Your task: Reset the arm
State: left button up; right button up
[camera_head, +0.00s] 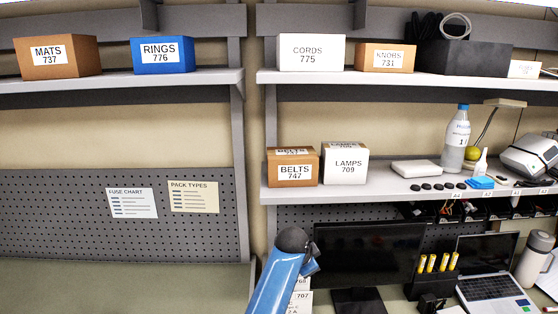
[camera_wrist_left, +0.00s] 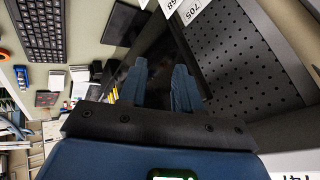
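A blue arm of mine (camera_head: 280,276) with a dark rounded joint rises from the bottom middle of the head view, in front of the left end of the black monitor. I cannot pick out its fingertips there. In the left wrist view, my left gripper (camera_wrist_left: 159,88) shows two blue fingers with a gap between them. It is open and nothing is between the fingers. They point toward the dark screen and the bench. My right gripper is not in view.
The shelf holds BELTS boxes (camera_head: 292,168), LAMPS boxes (camera_head: 346,165) and a bottle (camera_head: 456,140). Below are a monitor (camera_head: 365,254), yellow-topped holder (camera_head: 432,285), laptop (camera_head: 488,284) and flask (camera_head: 533,258). The bench at left (camera_head: 110,288) is clear. A keyboard (camera_wrist_left: 42,32) shows in the wrist view.

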pick_arm(q)
jog(key=s+a+f+n+t+h+b, duration=0.1)
jog(key=s+a+f+n+t+b, duration=0.2)
jog(key=s+a+f+n+t, duration=0.25)
jog(key=s+a+f+n+t+h+b, duration=0.1)
jog(key=s+a+f+n+t+b, duration=0.2)
jog(key=s+a+t, duration=0.45)
jog(key=s+a+f+n+y+b, duration=0.1)
jog(key=s+a+f+b, duration=0.2)
jog(key=s, duration=0.7)
jog(key=s+a+f+n+g+y+b, duration=0.1)
jog(key=s+a+f+n+y+b, duration=0.1)
jog(key=s+a+f, duration=0.5)
jog(key=s+a+f+n+g+y+b, duration=0.1)
jog(key=s+a+f+b, duration=0.3)
jog(key=s, duration=1)
jog(key=a+f+n+y, duration=0.1)
jog(key=a, duration=0.1)
jog(key=shift+s+a+b, duration=0.3)
jog(key=shift+s+a, duration=0.05)
jog(key=shift+s, duration=0.05)
jog(key=shift+w+d+f, duration=0.1)
